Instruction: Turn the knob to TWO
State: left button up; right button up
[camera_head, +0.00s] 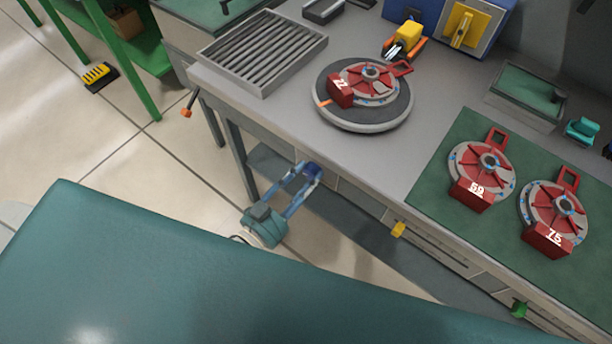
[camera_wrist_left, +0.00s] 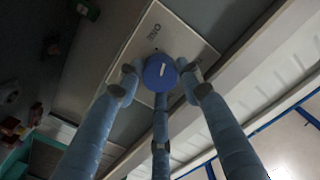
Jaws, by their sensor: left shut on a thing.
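The round blue knob (camera_wrist_left: 159,73) sits on a pale plate (camera_wrist_left: 187,37) on the front of the workbench. A short white mark on its face runs nearly up and down in the left wrist view, leaning slightly right at the top. A small dark label (camera_wrist_left: 153,31) lies above the knob there; it is too small to read surely. My left gripper (camera_wrist_left: 160,82) has its fingers closed around the knob. In the head view the same gripper (camera_head: 308,174) reaches the blue knob (camera_head: 313,168) below the bench edge. My right gripper is out of view.
On the grey bench stand a round turntable (camera_head: 364,125) with a red-and-grey part marked 22, a ribbed rack (camera_head: 262,50), and a green mat (camera_head: 440,190) with parts marked 59 and 75. An orange-tipped lever (camera_head: 187,111) sticks out at the bench's left end.

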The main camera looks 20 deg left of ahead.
pick_arm(q)
jog(key=m, duration=0.1)
jog(key=r+m, duration=0.1)
jog(key=shift+w+m, duration=0.15)
jog(key=shift+m, duration=0.25)
jog(key=m, duration=0.3)
jog(key=shift+d+f+m, duration=0.1)
jog(key=shift+f+m, duration=0.05)
jog(key=shift+m, duration=0.15)
jog(key=m, duration=0.2)
jog(key=m+b, duration=0.1)
jog(key=m, duration=0.2)
jog(key=shift+d+f+m, duration=0.15)
jog(key=shift+m, duration=0.65)
jog(key=shift+s+f, duration=0.1)
jog(key=shift+s, duration=0.1)
